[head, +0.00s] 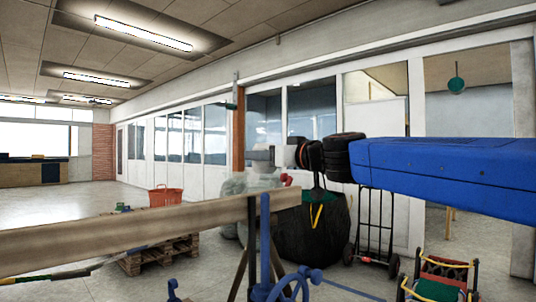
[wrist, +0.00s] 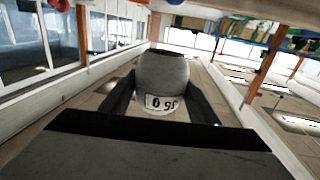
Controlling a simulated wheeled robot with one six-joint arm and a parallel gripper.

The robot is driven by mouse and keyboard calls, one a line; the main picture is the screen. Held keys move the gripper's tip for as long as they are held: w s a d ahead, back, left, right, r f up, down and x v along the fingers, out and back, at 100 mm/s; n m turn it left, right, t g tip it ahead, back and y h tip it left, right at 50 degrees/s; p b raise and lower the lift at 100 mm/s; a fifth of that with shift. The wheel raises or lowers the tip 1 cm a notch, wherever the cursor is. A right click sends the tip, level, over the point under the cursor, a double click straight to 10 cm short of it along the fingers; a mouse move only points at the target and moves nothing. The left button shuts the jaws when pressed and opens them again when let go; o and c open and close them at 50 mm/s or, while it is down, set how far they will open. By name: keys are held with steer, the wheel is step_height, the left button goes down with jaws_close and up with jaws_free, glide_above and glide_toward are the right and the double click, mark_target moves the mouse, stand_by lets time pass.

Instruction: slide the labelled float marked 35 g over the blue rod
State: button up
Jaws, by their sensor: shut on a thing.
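My gripper (wrist: 162,100) is shut on a grey rounded float (wrist: 163,70), which sits between its two dark fingers. A white label on the float shows upside down and appears to read 35 g. In the head view my gripper (head: 276,155) is at the end of the blue arm, with the grey float (head: 262,154) at its left end. The blue rod (head: 265,230) stands upright in front of the wooden beam. The float appears above the rod's top in the picture, apart from it. I cannot tell their difference in depth.
The wooden beam (head: 120,232) crosses the lower left. A blue handwheel (head: 288,288) is near the rod's foot. A dark bulky bag (head: 325,235), a hand truck (head: 374,225), a red basket (head: 165,196) and a pallet (head: 158,255) stand on the floor behind.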

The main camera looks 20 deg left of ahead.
mark_target(265, 193)
steer(key=shift+f, duration=5.05)
steer(key=o, duration=1.2)
steer(key=shift+o, duration=0.2)
steer(key=shift+f, duration=0.1)
steer(key=v, duration=1.7)
steer(key=shift+s+d, duration=0.15)
steer(key=shift+s, duration=0.05)
